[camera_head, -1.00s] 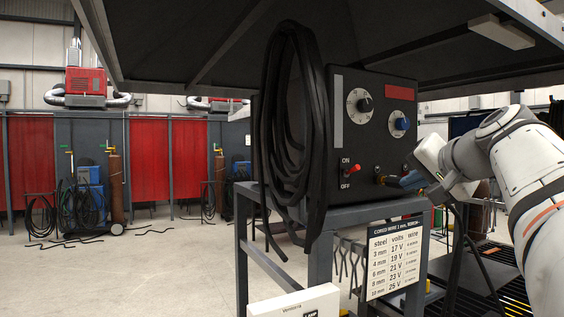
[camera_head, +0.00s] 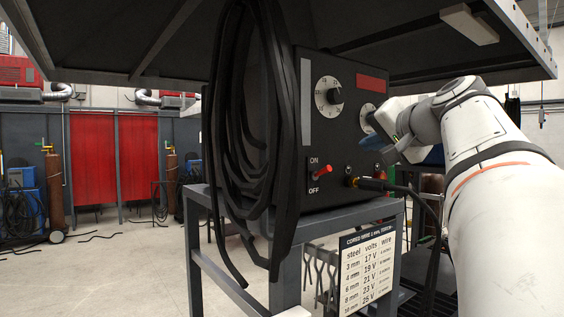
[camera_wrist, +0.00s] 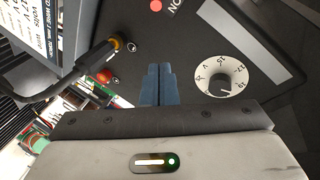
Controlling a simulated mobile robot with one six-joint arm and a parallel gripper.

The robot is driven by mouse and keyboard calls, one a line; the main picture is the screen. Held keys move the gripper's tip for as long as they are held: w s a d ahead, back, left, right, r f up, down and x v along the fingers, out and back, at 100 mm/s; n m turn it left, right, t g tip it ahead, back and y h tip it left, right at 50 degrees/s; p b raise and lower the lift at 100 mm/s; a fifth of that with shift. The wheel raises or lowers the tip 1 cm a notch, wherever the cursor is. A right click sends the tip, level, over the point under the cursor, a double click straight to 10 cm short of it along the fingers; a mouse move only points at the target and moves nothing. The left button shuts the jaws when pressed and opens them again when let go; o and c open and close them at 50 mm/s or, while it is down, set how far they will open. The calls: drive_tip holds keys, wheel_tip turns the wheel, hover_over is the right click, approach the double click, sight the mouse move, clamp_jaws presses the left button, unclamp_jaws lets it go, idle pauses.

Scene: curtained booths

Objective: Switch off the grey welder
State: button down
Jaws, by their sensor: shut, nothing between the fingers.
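The dark grey welder (camera_head: 340,125) stands on a grey metal stand, its panel facing me. Its red lever switch (camera_head: 324,170) sits low on the panel between the ON and OFF labels. The lever juts out with its tip slightly raised, seemingly toward ON. In the wrist view the red switch tip (camera_wrist: 155,6) is at the top edge, beside the ON label. My gripper (camera_head: 371,142) is shut and empty, right of and above the switch and apart from it. In the wrist view its blue fingertips (camera_wrist: 158,70) point toward the panel below the switch.
Coiled black cables (camera_head: 255,130) hang left of the panel. A cable plug (camera_head: 372,184) sticks out right of the switch. A dial (camera_head: 328,97) is above the switch. A slanted dark hood (camera_head: 170,35) overhangs the welder. A settings sign (camera_head: 367,275) hangs below.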

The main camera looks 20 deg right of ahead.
drive_tip(key=p+x, duration=0.3)
drive_tip(key=x, duration=0.7)
drive_tip(key=shift+w+a+p, duration=0.1)
drive_tip(key=shift+w+p, duration=0.2)
drive_tip(key=shift+p, duration=0.05)
drive_tip(key=s+a+f, duration=0.1)
drive_tip(key=a+f, duration=0.1)
drive_tip(key=a, duration=0.1)
drive_tip(key=shift+s+f, duration=0.15)
drive_tip(key=shift+s, duration=0.25)
